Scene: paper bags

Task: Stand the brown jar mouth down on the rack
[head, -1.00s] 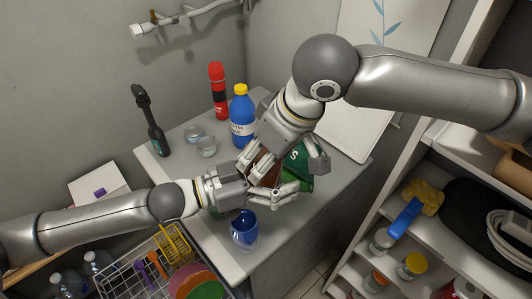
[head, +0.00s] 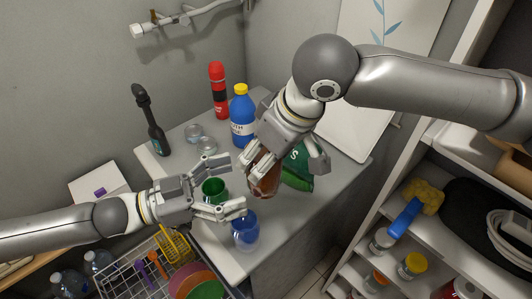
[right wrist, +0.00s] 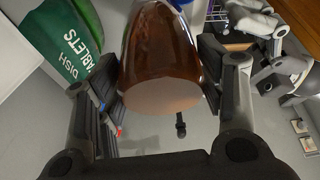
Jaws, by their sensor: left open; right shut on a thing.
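The brown jar (head: 265,183) is a see-through brown vessel held above the grey counter in the head view. My right gripper (head: 258,168) is shut on it, partly covering it. In the right wrist view the jar (right wrist: 160,50) sits between the fingers, with a pale round end turned toward the palm. I cannot tell for sure which end is the mouth. My left gripper (head: 226,187) is open and empty, left of the jar and apart from it. The white wire rack (head: 118,281) stands at the lower left, holding plates and utensils.
A green cup (head: 213,187) and a blue glass (head: 245,232) stand close to the left gripper. A green dish-tablets bag (head: 298,170) is right of the jar. A blue bottle (head: 241,120), red bottle (head: 218,92) and small clear glasses (head: 207,145) stand behind. Shelves (head: 445,150) are at right.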

